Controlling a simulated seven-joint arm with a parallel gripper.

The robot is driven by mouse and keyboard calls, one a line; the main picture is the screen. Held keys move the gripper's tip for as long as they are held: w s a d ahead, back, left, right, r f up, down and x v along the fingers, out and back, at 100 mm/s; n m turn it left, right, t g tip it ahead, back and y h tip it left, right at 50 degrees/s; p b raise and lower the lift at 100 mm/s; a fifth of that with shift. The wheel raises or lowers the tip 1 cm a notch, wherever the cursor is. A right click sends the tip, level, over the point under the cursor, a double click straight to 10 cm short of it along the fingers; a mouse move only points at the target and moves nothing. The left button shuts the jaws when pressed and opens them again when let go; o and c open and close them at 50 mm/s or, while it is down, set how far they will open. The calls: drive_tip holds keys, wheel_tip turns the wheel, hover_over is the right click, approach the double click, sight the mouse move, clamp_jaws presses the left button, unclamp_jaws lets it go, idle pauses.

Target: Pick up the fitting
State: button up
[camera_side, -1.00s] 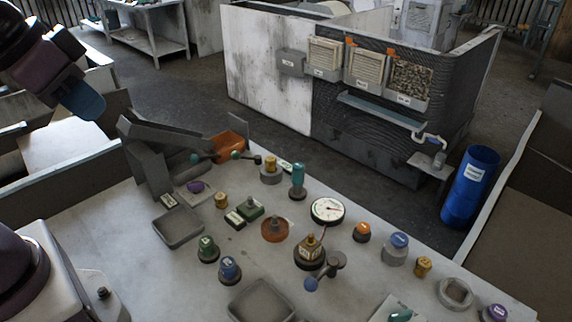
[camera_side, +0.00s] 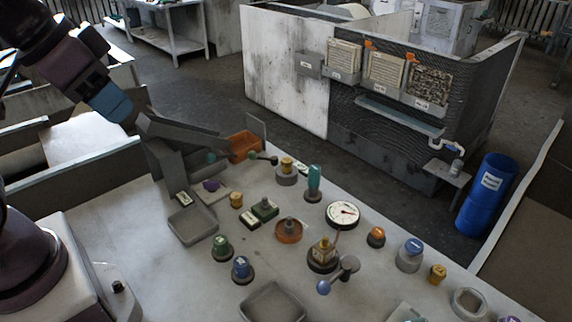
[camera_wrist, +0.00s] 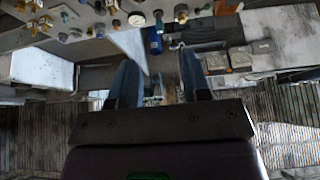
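My gripper (camera_side: 125,108) is at the upper left of the side view, raised and well away from the parts on the bench. In the wrist view my gripper (camera_wrist: 158,62) has its two blue fingers apart, with nothing held between them. No part is clearly labelled as the fitting. Small brass-coloured pieces stand on the bench: one (camera_side: 236,200) at the left, one (camera_side: 286,163) on a grey base at the back, and one (camera_side: 437,273) at the right. A larger brass piece (camera_side: 322,248) sits on a dark round base. I cannot tell which is the fitting.
The bench (camera_side: 180,262) also holds a dial gauge (camera_side: 342,214), green and blue knobs, a grey tray (camera_side: 193,224) and a lever with a blue ball (camera_side: 324,287). A grey chute (camera_side: 185,136) and orange bin (camera_side: 243,146) stand at the back left. A blue barrel (camera_side: 487,195) stands beyond.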

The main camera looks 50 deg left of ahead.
drive_tip(key=shift+o, duration=1)
drive_tip(key=n+g+h, duration=0.2)
drive_tip(key=n, duration=2.8)
approach(287, 160)
drive_tip(key=x, duration=1)
drive_tip(key=shift+w+f, duration=0.1)
drive_tip(key=shift+f, duration=0.1)
